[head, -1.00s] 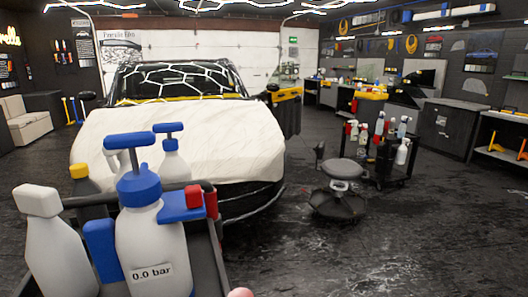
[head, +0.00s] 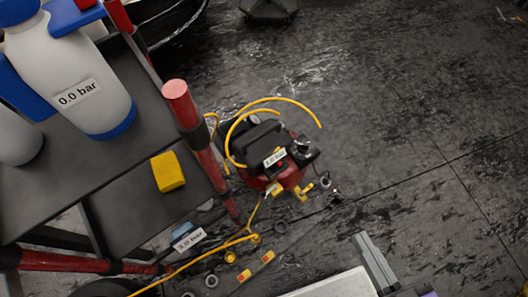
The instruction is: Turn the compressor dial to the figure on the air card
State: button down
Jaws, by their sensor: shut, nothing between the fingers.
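The compressor (head: 262,150) is a red and black unit on the floor, in the middle of the head view. A small white label (head: 274,157) on it seems to read 1.0 bar, though the print is small. A dark round part, possibly the dial (head: 303,150), sits at its right side; I cannot make out its marks. A white card (head: 188,239) reading 3.0 bar lies low at the left, by a blue item. My gripper (head: 374,258) shows at the bottom edge as two grey fingers close together, shut and empty, apart from the compressor.
A cart with dark shelves (head: 120,180) and red posts (head: 190,125) stands at the left. A yellow block (head: 168,171) lies on the lower shelf. A yellow hose (head: 205,258) runs from the compressor. The floor at right is clear.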

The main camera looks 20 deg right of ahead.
aim_at(302, 147)
jog(key=k+l+u, duration=0.2)
jog(key=u, duration=0.2)
jog(key=k+l+u, duration=0.2)
jog(key=u, duration=0.15)
jog(key=k+l+u, duration=0.15)
jog(key=u, duration=0.25)
jog(key=k, duration=0.05)
